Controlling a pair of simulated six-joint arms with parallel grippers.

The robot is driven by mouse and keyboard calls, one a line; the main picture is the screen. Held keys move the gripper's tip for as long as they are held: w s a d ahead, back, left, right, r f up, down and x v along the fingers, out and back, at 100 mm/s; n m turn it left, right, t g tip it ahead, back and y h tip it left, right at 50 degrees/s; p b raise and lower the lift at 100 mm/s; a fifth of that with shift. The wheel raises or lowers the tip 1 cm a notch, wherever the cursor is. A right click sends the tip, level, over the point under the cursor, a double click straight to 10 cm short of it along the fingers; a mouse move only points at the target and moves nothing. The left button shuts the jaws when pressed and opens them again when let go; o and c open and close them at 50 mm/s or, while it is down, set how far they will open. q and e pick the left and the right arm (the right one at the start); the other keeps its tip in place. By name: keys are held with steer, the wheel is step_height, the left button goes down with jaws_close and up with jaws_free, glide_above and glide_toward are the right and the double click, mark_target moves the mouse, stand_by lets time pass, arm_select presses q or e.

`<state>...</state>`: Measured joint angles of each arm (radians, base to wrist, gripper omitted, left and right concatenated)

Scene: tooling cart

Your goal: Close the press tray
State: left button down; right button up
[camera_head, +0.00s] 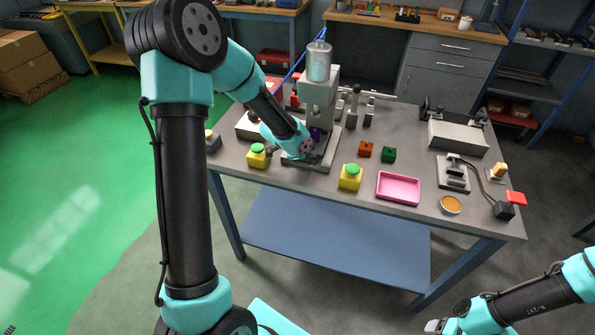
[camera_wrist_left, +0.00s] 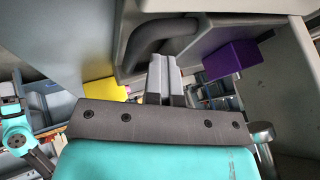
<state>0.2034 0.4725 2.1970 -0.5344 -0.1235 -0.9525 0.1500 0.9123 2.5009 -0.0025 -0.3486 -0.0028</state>
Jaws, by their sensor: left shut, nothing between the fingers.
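The press (camera_head: 319,92) stands at the back left of the cart top, with a silver cylinder on top. Its grey tray (camera_head: 327,166) is low at the front, partly hidden by my left arm. A purple block (camera_head: 316,133) shows behind my left gripper; it also shows in the left wrist view (camera_wrist_left: 232,60). My left gripper (camera_head: 312,157) is shut and empty at the tray. In the left wrist view its fingers (camera_wrist_left: 165,78) are together close to a dark curved handle (camera_wrist_left: 160,35); contact is unclear. My right gripper (camera_head: 434,326) is at the bottom edge, away from the cart; its jaws are unclear.
Yellow boxes with green buttons (camera_head: 257,156) (camera_head: 350,177) flank the press front. An orange block (camera_head: 365,149), a green block (camera_head: 389,155), a pink tray (camera_head: 398,188) and a round orange-filled dish (camera_head: 451,205) lie to the right. A lever device (camera_head: 453,174) stands farther right.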

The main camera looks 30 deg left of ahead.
arm_select(q)
steer(key=shift+w+a+r, duration=0.2)
steer(key=shift+r, duration=0.05)
steer(key=shift+s+r, duration=0.1)
steer(key=shift+r, duration=0.15)
steer(key=v, duration=0.4)
steer(key=shift+s, duration=0.35)
steer(key=shift+v, duration=2.4)
steer(key=shift+s, duration=0.1)
